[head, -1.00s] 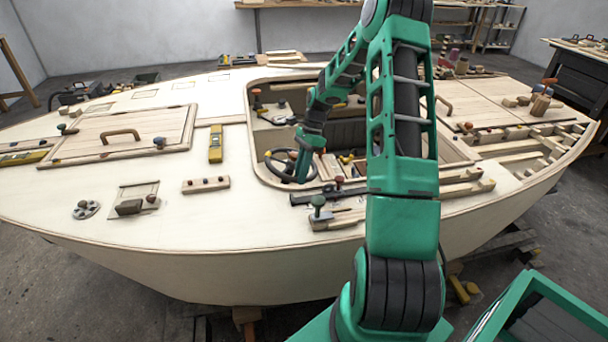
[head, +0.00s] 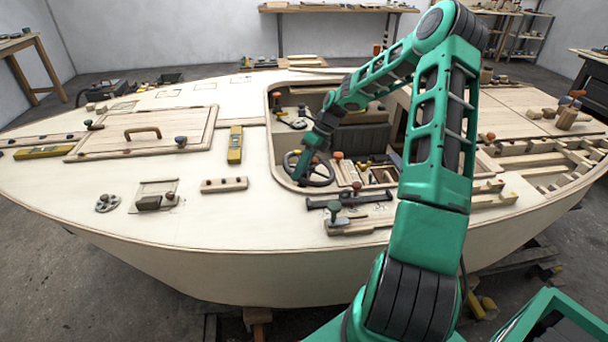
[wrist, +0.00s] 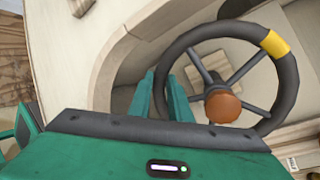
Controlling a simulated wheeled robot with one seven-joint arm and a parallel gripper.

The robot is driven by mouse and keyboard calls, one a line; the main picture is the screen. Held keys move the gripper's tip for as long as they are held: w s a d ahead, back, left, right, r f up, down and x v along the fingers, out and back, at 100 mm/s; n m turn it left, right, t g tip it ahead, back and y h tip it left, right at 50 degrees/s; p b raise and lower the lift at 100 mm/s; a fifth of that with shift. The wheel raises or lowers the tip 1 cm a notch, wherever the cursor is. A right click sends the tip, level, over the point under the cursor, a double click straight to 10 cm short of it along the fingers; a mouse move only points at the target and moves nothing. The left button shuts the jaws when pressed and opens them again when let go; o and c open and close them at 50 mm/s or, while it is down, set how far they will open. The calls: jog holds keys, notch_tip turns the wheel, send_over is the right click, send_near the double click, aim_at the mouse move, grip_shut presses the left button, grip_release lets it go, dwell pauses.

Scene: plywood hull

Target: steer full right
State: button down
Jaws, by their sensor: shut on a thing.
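The steering wheel (head: 317,170) is dark, with thin spokes, and sits in the cockpit of the plywood hull. In the wrist view the wheel (wrist: 289,86) shows a brown hub knob (wrist: 222,105) and a yellow mark (wrist: 275,45) at the upper right of its rim. My gripper (wrist: 165,92) is at the left side of the wheel, its two green fingers shut on the rim there. In the head view my gripper (head: 300,170) reaches down to the wheel's left side. The exact contact is partly hidden by the fingers and wrist.
A wooden block with dark pegs (head: 224,185) and a yellow level (head: 235,145) lie left of the cockpit. The cockpit coaming surrounds the wheel closely.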

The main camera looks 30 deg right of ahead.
jog(key=shift+w+a+m, duration=0.2)
jog(key=shift+w+m, duration=0.05)
jog(key=shift+m, duration=0.15)
jog(key=shift+r, duration=0.1)
jog(key=c, duration=1.6)
grip_release()
jog(key=shift+c, duration=0.2)
jog(key=shift+d, duration=0.1)
jog(key=v, duration=1)
jog(key=shift+d+r, duration=0.15)
jog(key=shift+r, duration=0.1)
jog(key=shift+s, duration=0.1)
